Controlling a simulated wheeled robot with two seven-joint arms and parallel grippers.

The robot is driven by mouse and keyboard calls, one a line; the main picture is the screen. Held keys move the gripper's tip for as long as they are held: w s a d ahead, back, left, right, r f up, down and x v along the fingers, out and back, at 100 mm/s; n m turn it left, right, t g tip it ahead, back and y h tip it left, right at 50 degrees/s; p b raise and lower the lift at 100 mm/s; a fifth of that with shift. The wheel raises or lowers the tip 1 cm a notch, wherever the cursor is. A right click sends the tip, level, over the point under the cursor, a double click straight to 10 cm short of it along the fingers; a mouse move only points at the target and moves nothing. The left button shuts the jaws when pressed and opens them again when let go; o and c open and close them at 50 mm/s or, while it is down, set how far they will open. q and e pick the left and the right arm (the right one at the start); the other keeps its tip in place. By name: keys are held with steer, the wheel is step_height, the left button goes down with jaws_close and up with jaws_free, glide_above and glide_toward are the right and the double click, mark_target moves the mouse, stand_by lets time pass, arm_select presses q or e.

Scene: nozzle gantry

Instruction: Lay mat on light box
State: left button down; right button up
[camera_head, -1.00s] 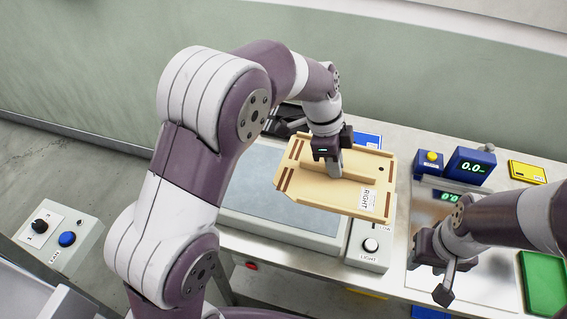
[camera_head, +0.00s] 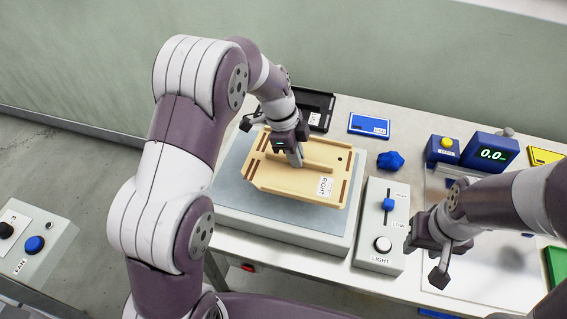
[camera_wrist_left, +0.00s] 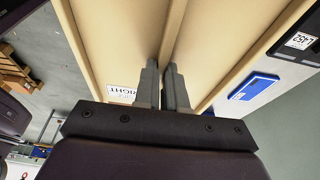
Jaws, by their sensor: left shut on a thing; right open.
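A tan board (camera_head: 268,179) with a raised middle rib and a RIGHT label is in the head view. My left gripper (camera_head: 291,157) is shut on its rib; the left wrist view shows the fingers (camera_wrist_left: 164,88) on either side of the rib. The board is over the light box (camera_head: 223,195), a pale box with a flat grey-blue top. I cannot tell whether the board touches that top, nor whether the grey-blue surface is a separate mat. My right gripper (camera_head: 432,254) is open and empty, right of the LIGHT control box.
The LIGHT control box (camera_head: 368,252) with a blue slider stands right of the light box. A black tray (camera_head: 318,108), a blue card (camera_head: 369,124) and a crumpled blue thing (camera_head: 391,160) lie behind. A blue 0.0 display (camera_head: 489,152) stands at right.

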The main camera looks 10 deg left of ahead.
mark_target(283, 166)
arm_select(q)
steer(key=a, duration=0.1)
steer(key=a+f, duration=0.1)
steer(key=a, duration=0.1)
steer(key=shift+w+f+p, duration=0.25)
steer(key=shift+w+p, duration=0.05)
step_height(283, 166, down, 4)
steer(key=shift+w+a+f+p, duration=0.1)
steer(key=shift+f+p, duration=0.15)
steer(key=shift+p, duration=0.4)
steer(key=shift+f, duration=0.1)
steer(key=shift+f+b, duration=0.1)
steer(key=shift+b, duration=0.25)
steer(key=c, duration=1.2)
jaws_free()
